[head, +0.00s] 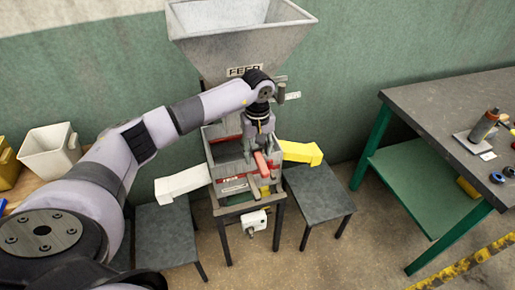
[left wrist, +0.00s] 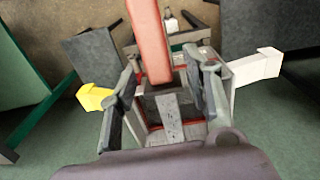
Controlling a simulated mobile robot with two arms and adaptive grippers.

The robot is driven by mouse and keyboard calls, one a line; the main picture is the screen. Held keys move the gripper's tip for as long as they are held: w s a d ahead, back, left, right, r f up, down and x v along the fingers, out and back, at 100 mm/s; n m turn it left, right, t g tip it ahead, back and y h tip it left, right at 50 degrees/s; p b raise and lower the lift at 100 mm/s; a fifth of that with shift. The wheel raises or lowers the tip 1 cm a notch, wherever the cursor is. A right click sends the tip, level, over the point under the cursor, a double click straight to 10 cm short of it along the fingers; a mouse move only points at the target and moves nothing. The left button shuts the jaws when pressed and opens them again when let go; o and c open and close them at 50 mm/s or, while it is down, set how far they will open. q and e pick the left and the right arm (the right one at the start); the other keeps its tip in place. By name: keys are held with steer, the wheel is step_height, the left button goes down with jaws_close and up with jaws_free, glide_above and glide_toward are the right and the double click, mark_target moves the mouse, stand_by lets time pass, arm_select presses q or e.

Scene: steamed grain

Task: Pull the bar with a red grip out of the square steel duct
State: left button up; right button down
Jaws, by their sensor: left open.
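The red grip (head: 262,165) of the bar shows just below my left gripper (head: 259,148) in the head view. In the left wrist view the red grip (left wrist: 151,40) runs down from the top edge, with a grey steel piece (left wrist: 170,117) below it that seems to be part of the bar. The square steel duct (head: 222,133) lies around the gripper, under the hopper, and is partly hidden by it. My left gripper (left wrist: 163,68) is open, its fingers on either side of the grip, apparently not closed on it. My right gripper is not in view.
The grey feed hopper (head: 240,48) stands above. A white chute (head: 183,183) and a yellow chute (head: 301,152) stick out at the sides. Grey stools (head: 319,192) stand below. A workbench (head: 450,105) with tools is at the right, bins (head: 50,150) at the left.

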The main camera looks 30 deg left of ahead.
mark_target(261, 160)
arm_select(q)
steer(key=shift+f, duration=0.15)
steer(key=shift+c, duration=0.4)
jaws_close()
stand_by(0.8)
steer(key=shift+s+d, duration=0.5)
steer(key=shift+d, duration=0.1)
steer(key=shift+s+d+p, duration=0.3)
steer(key=shift+s+d, duration=0.2)
steer(key=shift+d, duration=0.1)
steer(key=shift+s+d, duration=1.15)
steer(key=shift+d, duration=0.2)
steer(key=shift+s+d, duration=1.1)
steer(key=shift+d, duration=0.2)
steer(key=shift+s+d, duration=1.3)
steer(key=shift+d, duration=0.2)
